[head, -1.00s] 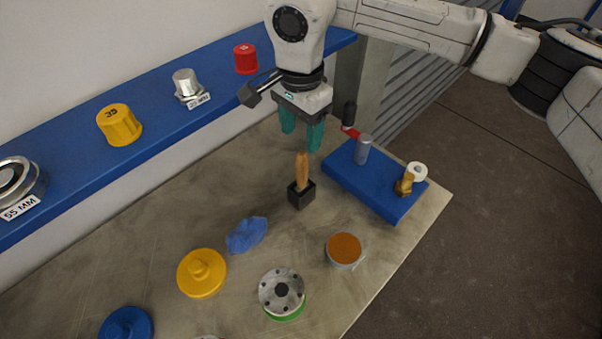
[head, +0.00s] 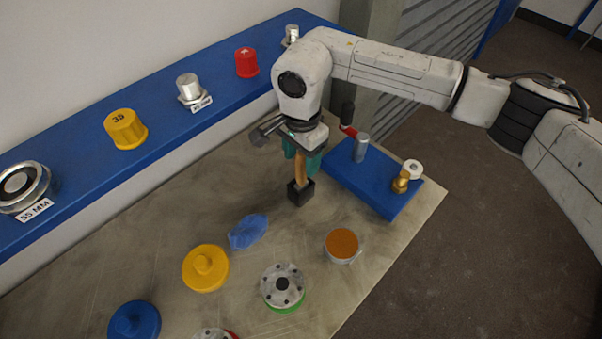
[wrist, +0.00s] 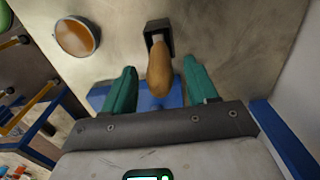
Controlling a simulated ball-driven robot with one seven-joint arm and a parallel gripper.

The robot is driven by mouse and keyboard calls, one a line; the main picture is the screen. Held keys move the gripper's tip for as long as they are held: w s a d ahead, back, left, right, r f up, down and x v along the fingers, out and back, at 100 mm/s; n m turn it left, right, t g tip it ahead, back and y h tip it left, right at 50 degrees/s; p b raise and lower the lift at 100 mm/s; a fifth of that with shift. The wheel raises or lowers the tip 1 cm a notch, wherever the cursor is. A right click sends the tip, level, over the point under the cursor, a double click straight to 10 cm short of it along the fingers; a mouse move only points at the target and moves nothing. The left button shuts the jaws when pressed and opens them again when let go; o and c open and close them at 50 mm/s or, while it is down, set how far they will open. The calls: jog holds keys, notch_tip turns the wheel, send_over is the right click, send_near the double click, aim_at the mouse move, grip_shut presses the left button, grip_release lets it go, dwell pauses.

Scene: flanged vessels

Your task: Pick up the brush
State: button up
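The brush shows as a wooden handle (head: 301,169) standing upright in a small black square holder (head: 300,192) on the table. Its lower end is hidden inside the holder. My gripper (head: 301,165) is above the holder, pointing down, with its green fingers around the upper part of the handle. In the wrist view the handle (wrist: 160,72) lies between the two open fingers, with a gap to each side. The holder (wrist: 158,36) shows just beyond the handle.
A blue board (head: 372,185) with a grey post and a brass fitting (head: 401,182) stands close right. A blue shelf (head: 160,125) runs behind.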

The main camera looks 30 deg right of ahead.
grip_shut()
dwell(0.3)
jog(key=shift+r, duration=0.1)
